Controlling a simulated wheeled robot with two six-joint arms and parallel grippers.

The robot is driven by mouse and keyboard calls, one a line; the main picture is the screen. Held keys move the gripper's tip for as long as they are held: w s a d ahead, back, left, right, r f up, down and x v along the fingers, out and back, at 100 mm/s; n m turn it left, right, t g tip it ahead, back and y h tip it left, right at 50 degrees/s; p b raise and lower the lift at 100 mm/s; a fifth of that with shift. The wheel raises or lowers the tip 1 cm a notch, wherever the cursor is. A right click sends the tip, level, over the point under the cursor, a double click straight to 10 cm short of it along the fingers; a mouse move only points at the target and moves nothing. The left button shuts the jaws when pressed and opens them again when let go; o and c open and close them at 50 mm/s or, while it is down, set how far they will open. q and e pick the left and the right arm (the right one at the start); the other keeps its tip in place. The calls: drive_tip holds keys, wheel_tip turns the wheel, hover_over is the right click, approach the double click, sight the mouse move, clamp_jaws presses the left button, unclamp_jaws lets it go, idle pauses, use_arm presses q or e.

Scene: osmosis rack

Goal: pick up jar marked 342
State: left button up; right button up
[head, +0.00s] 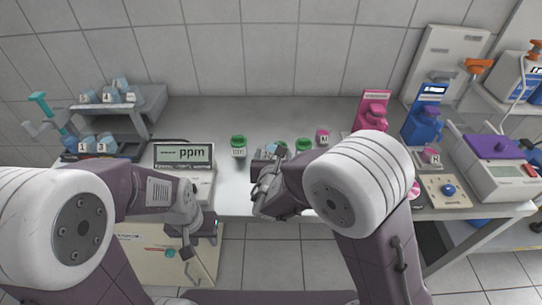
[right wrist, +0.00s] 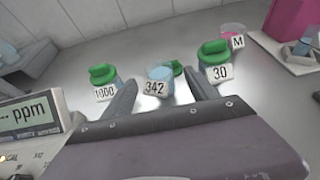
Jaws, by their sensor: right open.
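The jar marked 342 (right wrist: 156,86) stands on the bench, pale blue at the top with no lid visible on it. It lies ahead of my right gripper (right wrist: 163,92), between the lines of its two spread fingers. That gripper is open and empty; I cannot tell its exact distance from the jar. In the head view my right gripper (head: 268,172) partly covers the jar's spot. A green lid or cap (right wrist: 175,68) shows just behind the jar. My left gripper (head: 187,245) hangs in front of the bench edge, its finger opening unclear.
The green-lidded jar marked 1000 (right wrist: 104,75) stands left, and the green-lidded jar marked 30 (right wrist: 214,60) right. A pink jar marked M (right wrist: 232,36) is behind. A ppm meter (head: 185,157) stands left on the bench (head: 225,115). Pink (head: 371,112) and blue (head: 424,122) dispensers are right.

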sight(273, 144)
drive_tip(key=shift+w+d+f, duration=0.1)
drive_tip(key=shift+w+d, duration=0.05)
drive_tip(key=shift+w, duration=0.05)
drive_tip(key=x, duration=0.5)
drive_tip(key=shift+a, duration=0.25)
drive_tip(key=shift+c, duration=0.6)
drive_tip(key=c, duration=1.2)
wheel_tip(273, 144, up, 10)
drive_tip(key=p, duration=0.2)
drive_tip(key=shift+p, duration=0.35)
